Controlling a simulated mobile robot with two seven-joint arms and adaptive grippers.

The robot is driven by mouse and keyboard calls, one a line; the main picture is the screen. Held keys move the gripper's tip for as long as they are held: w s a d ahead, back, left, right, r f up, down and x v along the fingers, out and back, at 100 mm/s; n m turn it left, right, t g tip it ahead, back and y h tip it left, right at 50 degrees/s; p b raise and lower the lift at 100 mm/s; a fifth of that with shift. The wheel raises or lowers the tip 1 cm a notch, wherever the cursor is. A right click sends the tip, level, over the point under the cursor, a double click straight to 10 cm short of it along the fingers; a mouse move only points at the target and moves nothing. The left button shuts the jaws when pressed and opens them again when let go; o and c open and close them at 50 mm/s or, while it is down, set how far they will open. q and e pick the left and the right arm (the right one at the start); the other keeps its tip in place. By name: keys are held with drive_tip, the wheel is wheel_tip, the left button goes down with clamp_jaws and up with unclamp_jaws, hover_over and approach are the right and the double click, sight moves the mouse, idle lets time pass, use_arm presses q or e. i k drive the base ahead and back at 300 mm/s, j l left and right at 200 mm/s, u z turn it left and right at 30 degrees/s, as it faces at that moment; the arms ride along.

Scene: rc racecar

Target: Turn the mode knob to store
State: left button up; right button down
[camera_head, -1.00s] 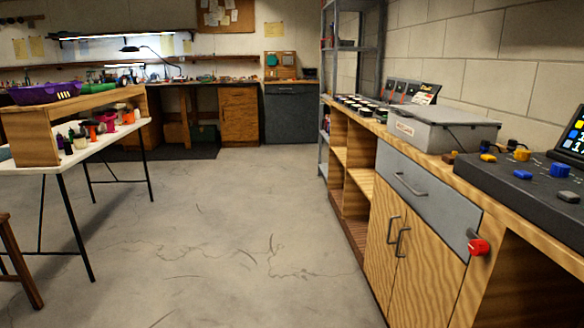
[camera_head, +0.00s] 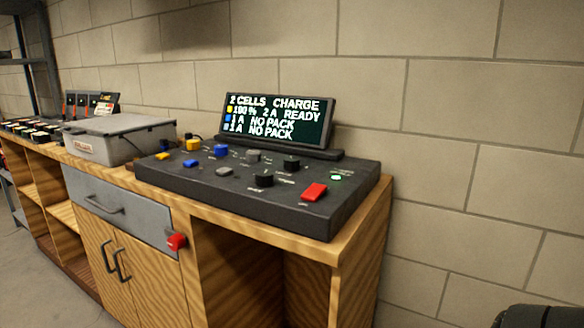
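A black charger console (camera_head: 300,205) sits on the wooden bench top at the middle of the view. Two black knobs stand on it, one toward the back (camera_head: 291,163) and one toward the front (camera_head: 264,180). Their small labels are too blurred to read, so I cannot tell which is the mode knob. The tilted screen (camera_head: 280,118) behind reads "2 CELLS CHARGE", "100% 2A READY" and two "1A NO PACK" lines. Neither of my grippers is in view.
The console also carries a red button (camera_head: 314,192), a green light (camera_head: 336,177) and yellow, blue and grey plugs. A grey case (camera_head: 118,138) stands to its left. A red tag-like object (camera_head: 177,241) is by the drawer (camera_head: 115,205). A block wall closes the back.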

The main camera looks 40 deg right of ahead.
sight(264, 178)
drive_tip(key=l+z, duration=0.25)
drive_tip(key=z, duration=0.25)
drive_tip(key=i+l+z, duration=0.1)
drive_tip(key=l+z, duration=0.15)
drive_tip(key=z, duration=0.25)
